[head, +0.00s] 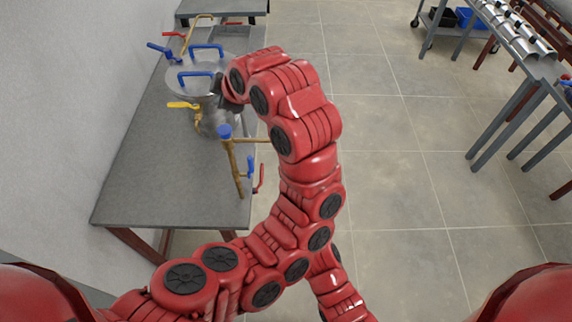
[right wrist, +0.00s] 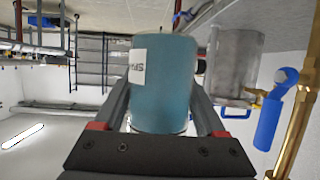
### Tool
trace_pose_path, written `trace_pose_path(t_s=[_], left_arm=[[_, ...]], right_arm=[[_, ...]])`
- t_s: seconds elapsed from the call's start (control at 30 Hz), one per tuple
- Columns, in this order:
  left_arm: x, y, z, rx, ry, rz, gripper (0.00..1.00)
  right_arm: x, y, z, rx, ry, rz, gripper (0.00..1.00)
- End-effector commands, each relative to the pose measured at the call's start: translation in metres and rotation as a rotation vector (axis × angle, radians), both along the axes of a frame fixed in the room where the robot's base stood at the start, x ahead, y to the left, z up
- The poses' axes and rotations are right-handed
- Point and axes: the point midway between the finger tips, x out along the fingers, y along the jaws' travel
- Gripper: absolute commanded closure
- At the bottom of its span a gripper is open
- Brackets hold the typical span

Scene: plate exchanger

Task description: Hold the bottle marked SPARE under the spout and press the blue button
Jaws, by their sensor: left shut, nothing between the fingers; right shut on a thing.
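A teal bottle (right wrist: 163,85) with a white label, its visible letters starting "SP", is held between the fingers of my right gripper (right wrist: 160,112) in the right wrist view. That view looks upside down. My right gripper and the bottle do not show in the head view. My left gripper (head: 229,104) is dark, partly hidden by its own red arm, and sits beside the steel vessel (head: 205,78). It is shut and empty. A round blue cap (head: 224,131) tops a brass pipe just below it; I cannot tell whether this is the button. I cannot clearly identify the spout.
The grey table (head: 150,165) carries the vessel, with blue handles, a yellow valve lever (head: 183,105) and red levers. In the right wrist view, a steel vessel (right wrist: 236,65), a blue lever (right wrist: 268,122) and brass pipe (right wrist: 297,125) are right of the bottle.

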Motion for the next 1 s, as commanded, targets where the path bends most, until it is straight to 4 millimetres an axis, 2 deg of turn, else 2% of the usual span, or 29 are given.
trace_pose_path(t_s=[0.7, 1.0], left_arm=[[0.000, 0.000, 0.038, 0.000, 0.000, 0.000, 1.00], [0.000, 0.000, 0.040, 0.000, 0.000, 0.000, 1.00]], right_arm=[[0.000, -0.064, 0.002, -0.003, 0.001, -0.001, 0.82], [0.000, -0.071, 0.000, -0.001, 0.001, -0.001, 0.82]])
